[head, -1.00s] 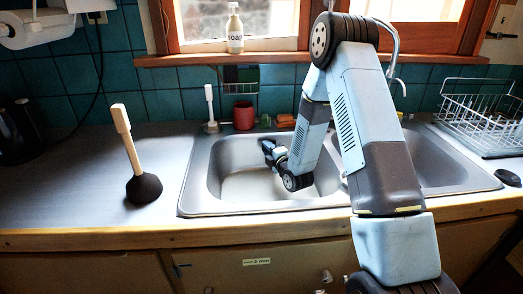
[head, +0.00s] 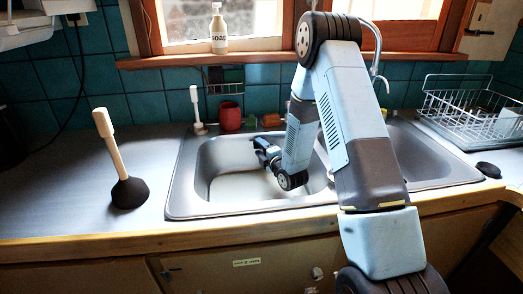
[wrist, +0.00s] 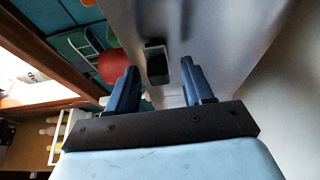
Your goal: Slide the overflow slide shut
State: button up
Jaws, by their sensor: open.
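The overflow slide shows in the wrist view as a small dark block or opening (wrist: 158,69) with a pale metal edge (wrist: 154,44), on the grey wall of the sink basin. I cannot tell how far it is slid. My gripper (wrist: 159,67) is open and empty, with its two blue fingers on either side of the slide in the picture. No contact is visible. In the head view my gripper (head: 262,148) is inside the left basin (head: 215,185), low near the back wall. The slide cannot be made out there.
A red cup (head: 230,115), a white-handled brush (head: 196,108) and sponges (head: 271,120) stand behind the basin. The tap (head: 375,50) rises behind my arm. A plunger (head: 122,165) stands on the left counter, a dish rack (head: 470,108) at right. The basin's front left is free.

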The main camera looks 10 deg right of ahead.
jog(key=v, duration=0.7)
jog(key=shift+s, duration=0.25)
jog(key=shift+d+f, duration=0.1)
jog(key=s+d+r+m+g+h, duration=0.3)
jog(key=r+m, duration=0.3)
jog(key=r, duration=0.4)
jog(key=s+d+r+m+g+h, duration=0.25)
jog(key=s+r+m, duration=0.2)
jog(key=r, duration=0.55)
jog(key=s+d+r+m+g, duration=0.1)
jog(key=s+r+m, duration=0.3)
jog(key=s, duration=1)
jog(key=s+d+r+m+g+h, duration=0.1)
jog(key=s+r+m+g, duration=0.3)
jog(key=s+m, duration=0.4)
jog(key=s+r, duration=0.1)
jog(key=s, duration=0.5)
jog(key=shift+s+d+r, duration=0.2)
